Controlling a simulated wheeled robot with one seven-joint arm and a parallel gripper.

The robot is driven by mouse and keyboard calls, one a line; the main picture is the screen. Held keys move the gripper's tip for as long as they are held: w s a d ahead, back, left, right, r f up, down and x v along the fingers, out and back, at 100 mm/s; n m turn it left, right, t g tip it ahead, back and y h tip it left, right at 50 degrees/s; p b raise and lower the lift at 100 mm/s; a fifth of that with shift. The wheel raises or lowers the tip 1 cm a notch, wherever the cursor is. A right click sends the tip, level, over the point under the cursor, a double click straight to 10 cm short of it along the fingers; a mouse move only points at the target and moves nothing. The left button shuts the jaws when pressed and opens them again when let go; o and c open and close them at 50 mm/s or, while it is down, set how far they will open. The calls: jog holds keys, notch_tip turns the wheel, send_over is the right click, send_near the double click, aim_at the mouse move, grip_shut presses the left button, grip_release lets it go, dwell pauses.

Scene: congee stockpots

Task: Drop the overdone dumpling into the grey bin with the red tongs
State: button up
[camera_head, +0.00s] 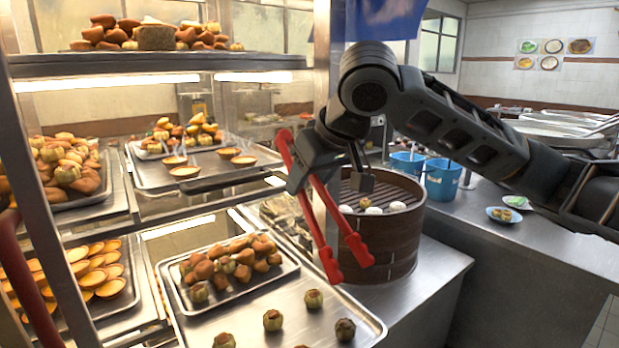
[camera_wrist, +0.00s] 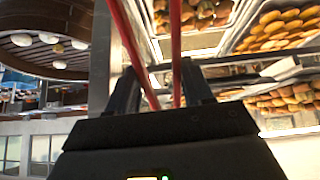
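In the wrist view the red tongs (camera_wrist: 176,50) run up between the fingers of my gripper (camera_wrist: 160,90). Several dumplings stand spaced out on the front tray. The one at the right (camera_head: 345,330) looks darkest; I cannot tell for sure that it is the overdone one. I cannot make out a grey bin in either view.
A round steamer (camera_head: 388,255) with pale buns stands behind the tongs; it also shows in the wrist view (camera_wrist: 75,68). A glass-and-metal cabinet (camera_head: 150,66) with loaded shelves fills the left. Blue containers (camera_head: 442,180) and a small plate (camera_head: 503,215) stand on the right counter (camera_head: 480,262).

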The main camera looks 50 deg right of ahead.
jog(key=shift+w+a+f+n+y+b, duration=0.15)
jog(key=shift+a+f+n+y+b, duration=0.1)
jog(key=shift+a+n, duration=0.15)
jog(key=shift+w+a+f+n+y+b, duration=0.2)
jog(key=shift+a+f+n+y, duration=0.1)
jog(key=shift+a, duration=0.15)
jog(key=shift+s+a+f+n+y+b, duration=0.15)
jog(key=shift+a+f+n+y+b, duration=0.1)
jog(key=shift+f+n, duration=0.2)
jog(key=shift+s+a+f+n+y+b, duration=0.1)
jog(key=shift+a+f+n+y, duration=0.15)
jog(key=shift+f+n, duration=0.2)
jog(key=shift+f, duration=0.1)
notch_tip(320, 180, down, 10)
jog(key=b, duration=0.8)
jog(key=shift+c, duration=0.2)
